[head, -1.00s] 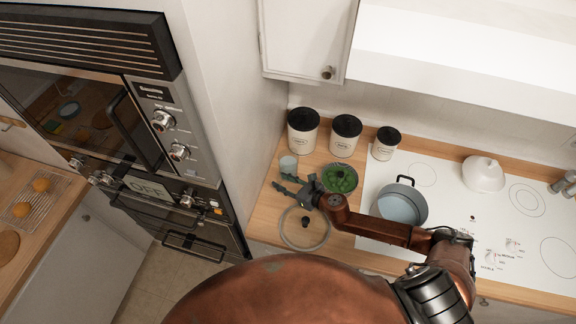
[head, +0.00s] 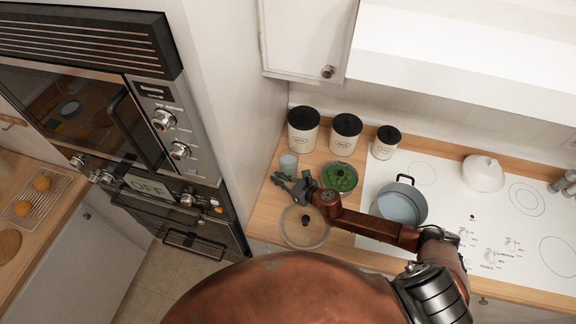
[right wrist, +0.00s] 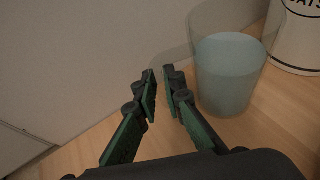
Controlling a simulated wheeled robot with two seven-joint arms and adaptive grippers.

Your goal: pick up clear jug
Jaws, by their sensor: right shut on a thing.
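The clear jug (head: 288,163) stands upright on the wooden counter by the wall, at the counter's left end. In the right wrist view the jug (right wrist: 228,75) is see-through and holds a pale bluish content, with a faint clear handle on its left side. My right gripper (head: 285,180) is just in front of the jug. In the right wrist view its green-padded fingers (right wrist: 160,80) are drawn close together around the faint handle, which is hard to make out between the tips. My left gripper is not in view.
Several black-lidded canisters (head: 303,130) stand behind the jug. A bowl of green food (head: 340,178), a glass lid (head: 304,238) and a pot (head: 401,206) are close to my right arm. A white kettle-like item (head: 483,174) is on the cooktop. Wall ovens (head: 180,180) stand left.

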